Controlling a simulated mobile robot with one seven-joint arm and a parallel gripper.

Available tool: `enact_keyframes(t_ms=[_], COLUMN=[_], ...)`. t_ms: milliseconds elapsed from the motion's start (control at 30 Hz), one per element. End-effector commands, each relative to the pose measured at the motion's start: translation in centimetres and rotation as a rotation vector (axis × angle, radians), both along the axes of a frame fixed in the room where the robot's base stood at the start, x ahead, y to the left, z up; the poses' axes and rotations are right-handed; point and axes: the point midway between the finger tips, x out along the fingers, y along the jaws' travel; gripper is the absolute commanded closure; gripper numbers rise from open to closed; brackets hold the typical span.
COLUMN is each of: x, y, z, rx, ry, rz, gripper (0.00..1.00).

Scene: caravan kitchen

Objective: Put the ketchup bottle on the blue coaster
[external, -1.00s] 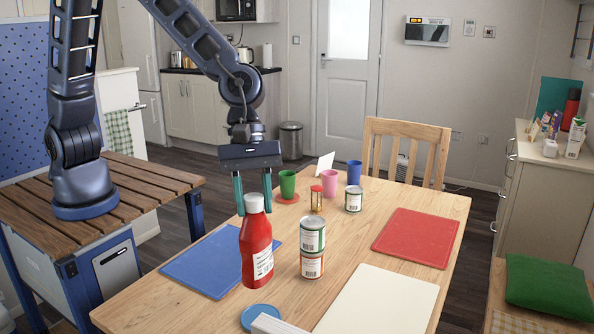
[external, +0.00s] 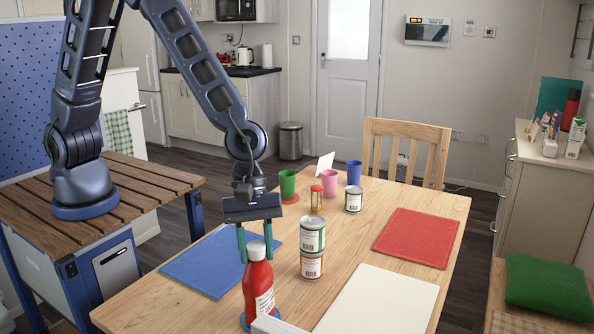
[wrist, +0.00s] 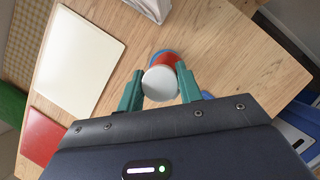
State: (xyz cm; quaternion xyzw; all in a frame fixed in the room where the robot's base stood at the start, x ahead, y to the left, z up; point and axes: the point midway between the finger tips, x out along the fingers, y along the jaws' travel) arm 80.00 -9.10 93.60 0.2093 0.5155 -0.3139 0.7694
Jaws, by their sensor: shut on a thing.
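The red ketchup bottle (external: 258,289) with a white cap stands upright over the blue coaster (external: 242,322) near the table's front edge. My gripper (external: 256,246) is above it, its teal fingers shut on the bottle's upper part from both sides. In the wrist view the white cap (wrist: 160,83) sits between the fingertips, with red body and a sliver of blue coaster (wrist: 168,52) behind it. Most of the coaster is hidden by the bottle, and I cannot tell whether the bottle's base touches it.
Two stacked cans (external: 312,248) stand close to the right of the bottle. A blue mat (external: 205,264) lies to the left, a cream mat (external: 380,302) to the right and a red mat (external: 415,237) beyond. A white object (external: 275,325) sits at the front edge. Cups stand at the back.

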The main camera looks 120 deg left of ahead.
Motion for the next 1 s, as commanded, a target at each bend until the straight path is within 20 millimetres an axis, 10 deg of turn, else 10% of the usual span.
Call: enact_keyframes(t_ms=[267,300,400,1000], x=[0.0,0.0,0.0,-0.8], y=[0.0,0.0,0.0,0.9], z=[-0.2,-0.2,-0.2,3.3], rx=[0.000,-0.001,0.000,0.001], ry=[-0.001,0.000,-0.001,-0.005], rz=[0.001,0.001,0.000,0.001], gripper=[1.00,0.59,0.43,0.43])
